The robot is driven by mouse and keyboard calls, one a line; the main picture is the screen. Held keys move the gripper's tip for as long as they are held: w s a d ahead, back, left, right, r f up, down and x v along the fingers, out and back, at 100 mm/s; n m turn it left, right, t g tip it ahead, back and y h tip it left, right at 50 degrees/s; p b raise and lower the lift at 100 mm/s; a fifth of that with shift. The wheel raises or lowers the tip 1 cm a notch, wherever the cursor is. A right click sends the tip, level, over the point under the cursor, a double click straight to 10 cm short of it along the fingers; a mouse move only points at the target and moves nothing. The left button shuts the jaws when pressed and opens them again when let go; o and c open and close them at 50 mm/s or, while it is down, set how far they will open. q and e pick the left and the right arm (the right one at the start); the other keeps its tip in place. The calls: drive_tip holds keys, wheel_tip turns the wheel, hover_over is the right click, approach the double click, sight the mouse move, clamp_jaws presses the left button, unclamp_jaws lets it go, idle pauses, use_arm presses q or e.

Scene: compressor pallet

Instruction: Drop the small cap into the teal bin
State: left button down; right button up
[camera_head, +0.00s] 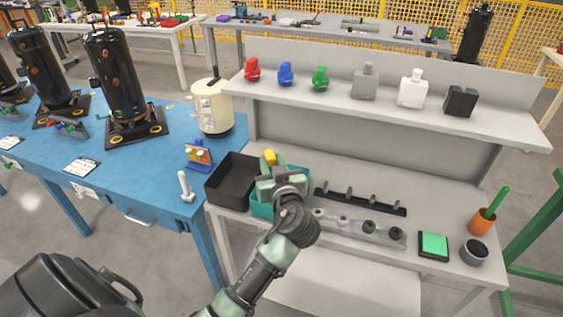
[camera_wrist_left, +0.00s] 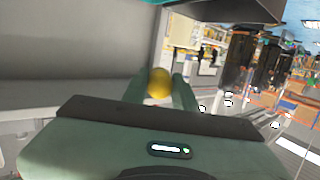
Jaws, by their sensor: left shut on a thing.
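The small cap (camera_head: 270,156) is yellow and rounded. It sits between the fingertips of my left gripper (camera_head: 270,165), which is shut on it. In the left wrist view the yellow cap (camera_wrist_left: 159,83) shows between the two green fingers. The teal bin (camera_head: 261,210) stands on the grey workbench, right beside a black bin. My left gripper and forearm cover much of the teal bin in the head view. The gripper appears over the bin; its exact height above it is hard to tell. My right gripper is not in view.
The black bin (camera_head: 230,183) adjoins on the left. A dark rail with pegs (camera_head: 360,201) and a clear strip with caps (camera_head: 358,228) lie to the right. A shelf (camera_head: 390,115) with coloured bottles rises behind. A blue table (camera_head: 150,175) stands left.

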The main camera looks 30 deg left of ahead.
use_arm(q)
drive_tip(key=w, duration=0.1)
drive_tip(key=w+a+n+g+y, duration=0.1)
drive_tip(key=w+n+g+b, duration=0.1)
drive_tip(key=shift+w+a+f+y, duration=0.3)
drive_tip(key=shift+w, duration=0.05)
drive_tip(key=shift+w+d+f+b, duration=0.15)
drive_tip(key=shift+f+b, duration=0.35)
drive_tip(key=shift+f, duration=0.45)
drive_tip(key=shift+w+a+f+b, duration=0.15)
drive_tip(key=shift+f+b, duration=0.3)
drive_tip(key=shift+f, duration=0.45)
drive_tip(key=shift+w+d+f+b, duration=0.1)
drive_tip(key=shift+w+f+b, duration=0.1)
drive_tip(key=shift+f+b, duration=0.55)
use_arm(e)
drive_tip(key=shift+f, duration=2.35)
use_arm(q)
drive_tip(key=shift+f, duration=0.2)
drive_tip(key=c, duration=1)
unclamp_jaws()
drive_tip(key=shift+c, duration=0.2)
drive_tip(key=b+v, duration=0.1)
drive_tip(key=v, duration=0.6)
drive_tip(key=shift+d, duration=0.45)
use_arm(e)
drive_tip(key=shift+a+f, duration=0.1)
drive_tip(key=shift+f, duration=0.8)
